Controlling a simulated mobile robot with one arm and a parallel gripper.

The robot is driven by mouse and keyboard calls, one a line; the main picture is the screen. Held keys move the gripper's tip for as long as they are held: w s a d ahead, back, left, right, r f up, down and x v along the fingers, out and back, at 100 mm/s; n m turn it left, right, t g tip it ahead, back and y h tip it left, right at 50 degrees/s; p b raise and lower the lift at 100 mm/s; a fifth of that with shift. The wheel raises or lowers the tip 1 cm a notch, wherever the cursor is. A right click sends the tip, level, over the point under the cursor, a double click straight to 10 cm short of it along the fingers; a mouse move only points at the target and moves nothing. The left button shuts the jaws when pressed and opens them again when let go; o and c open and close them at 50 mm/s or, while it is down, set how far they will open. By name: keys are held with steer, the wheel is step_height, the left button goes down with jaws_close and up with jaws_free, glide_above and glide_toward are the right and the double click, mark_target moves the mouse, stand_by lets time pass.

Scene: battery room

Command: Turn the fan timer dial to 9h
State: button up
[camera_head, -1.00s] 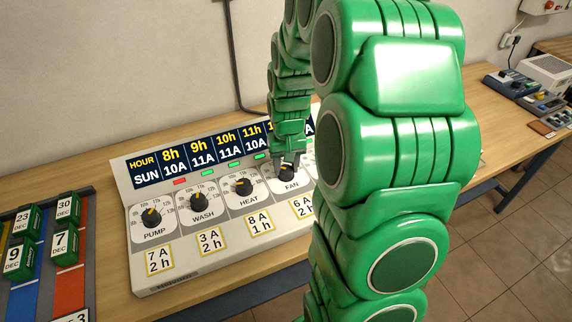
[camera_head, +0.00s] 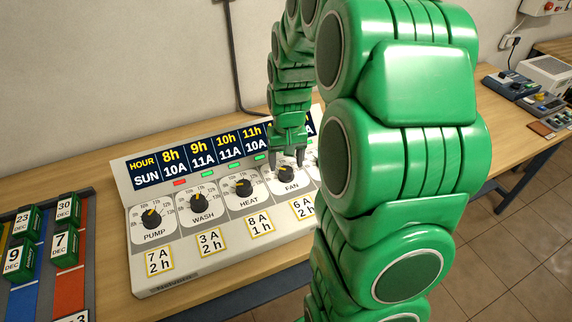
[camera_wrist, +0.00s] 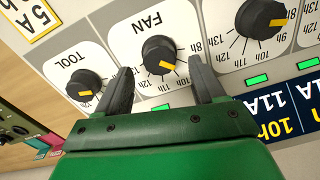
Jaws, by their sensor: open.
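The fan timer dial (camera_head: 285,175) is a black knob with a yellow pointer, on the sloped grey panel (camera_head: 190,279). In the wrist view, the FAN dial (camera_wrist: 159,50) has its yellow mark turned toward the lower right, near the 10h and 11h marks; the exact hour is hard to read. My gripper (camera_head: 288,160) is open and empty, just above the dial. In the wrist view, my gripper (camera_wrist: 160,72) has its fingers spread, one toward each side of the dial, with a gap between them and the knob.
The PUMP (camera_head: 151,218), WASH (camera_head: 199,203) and HEAT (camera_head: 243,187) dials stand left of FAN. The TOOL dial (camera_wrist: 84,84) is its other neighbour. An hour display (camera_head: 200,157) runs along the panel's top. A battery tray (camera_head: 92,250) lies at left.

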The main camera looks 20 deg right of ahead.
mark_target(286, 171)
steer(key=shift+d+r, duration=0.1)
steer(key=shift+r, duration=2.6)
steer(key=shift+s, duration=0.1)
steer(key=shift+s+a+r, duration=0.15)
steer(key=shift+s+a, duration=0.1)
steer(key=s+a+r, duration=0.2)
steer(key=s+a, duration=0.1)
steer(key=s, duration=0.6)
steer(key=s+a+r+n+g, duration=0.1)
steer(key=s+a, duration=0.3)
steer(key=s, duration=0.6)
steer(key=s+a+r+n+g, duration=0.1)
steer(key=s+a+r, duration=0.2)
steer(key=s, duration=0.7)
steer(key=shift+a+r, duration=0.2)
steer(key=shift+r, duration=0.1)
